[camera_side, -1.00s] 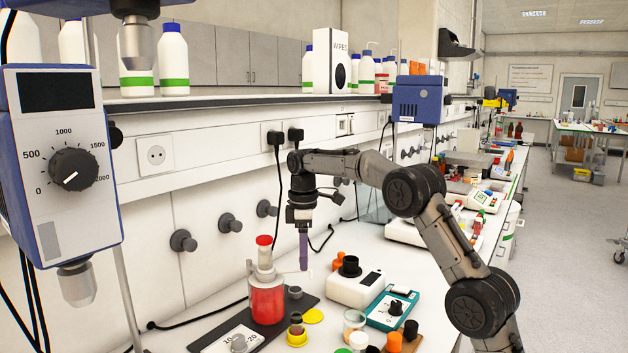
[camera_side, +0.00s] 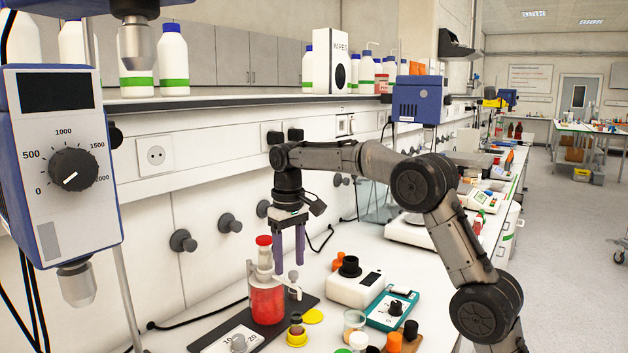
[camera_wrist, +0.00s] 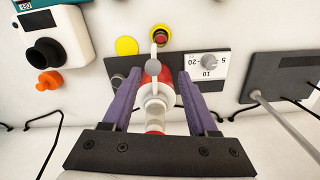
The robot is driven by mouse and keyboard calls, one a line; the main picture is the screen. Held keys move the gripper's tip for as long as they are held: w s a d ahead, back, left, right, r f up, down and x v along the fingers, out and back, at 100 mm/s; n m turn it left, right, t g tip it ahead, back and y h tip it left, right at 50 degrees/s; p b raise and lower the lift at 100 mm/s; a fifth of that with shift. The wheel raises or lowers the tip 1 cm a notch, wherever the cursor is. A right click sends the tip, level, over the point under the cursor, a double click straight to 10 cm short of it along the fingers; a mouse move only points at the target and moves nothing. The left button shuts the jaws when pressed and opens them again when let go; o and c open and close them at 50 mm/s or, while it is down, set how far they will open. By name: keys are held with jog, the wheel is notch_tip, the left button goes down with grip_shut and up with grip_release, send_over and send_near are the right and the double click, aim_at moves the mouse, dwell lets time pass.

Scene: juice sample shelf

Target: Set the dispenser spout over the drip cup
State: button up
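The dispenser (camera_side: 266,303) is a bottle of red liquid with a pale pump head and red cap, upright on a dark tray. Its pale spout (camera_side: 289,286) with a grey knob sticks out to the right in the side view. In the wrist view the spout (camera_wrist: 158,47) points up the picture, towards a yellow pot. My gripper (camera_side: 289,268) is open, pointing down beside the dispenser head. In the wrist view its purple fingers (camera_wrist: 158,72) flank the spout.
The yellow pot (camera_side: 297,336) and a yellow disc (camera_side: 313,316) lie near the tray's right edge. A white device (camera_side: 352,288) and a teal one (camera_side: 391,308) stand farther right. The tray's dial panel (camera_wrist: 208,66) is right of the spout in the wrist view.

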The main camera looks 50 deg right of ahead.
notch_tip(320, 180, up, 12)
jog(key=s+a+r+t, duration=0.1)
jog(key=s+a+r, duration=0.2)
jog(key=s+r, duration=0.4)
jog(key=shift+s+a+r+n+t, duration=0.2)
jog(key=shift+s+n+t, duration=0.1)
jog(key=shift+s, duration=0.65)
jog(key=shift+c, duration=0.2)
